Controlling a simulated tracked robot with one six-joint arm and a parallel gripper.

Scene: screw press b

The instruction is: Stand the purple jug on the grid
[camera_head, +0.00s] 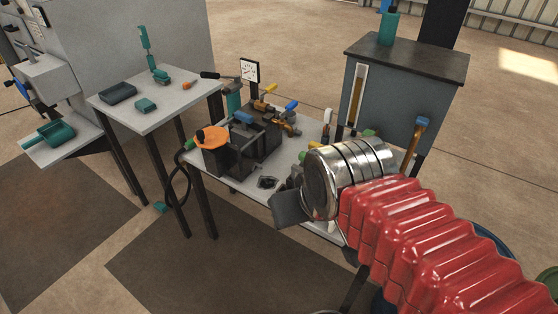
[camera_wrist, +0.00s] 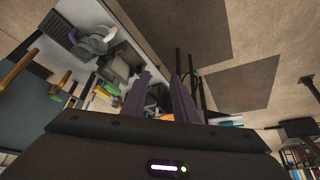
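My gripper (camera_wrist: 162,80) shows in the wrist view as two dark purplish fingers, spread apart with nothing held between them. In the head view its silver wrist and red sleeve hang over the right side of the middle table (camera_head: 215,183) and hide part of it. I see no clear purple jug in the head view.
A dark machine with an orange disc (camera_head: 212,134) fills the middle table's left. A second table (camera_head: 185,98) with teal parts stands behind left. A grey cabinet (camera_head: 400,95) bearing a teal bottle (camera_head: 389,28) stands behind right. Open floor lies in front.

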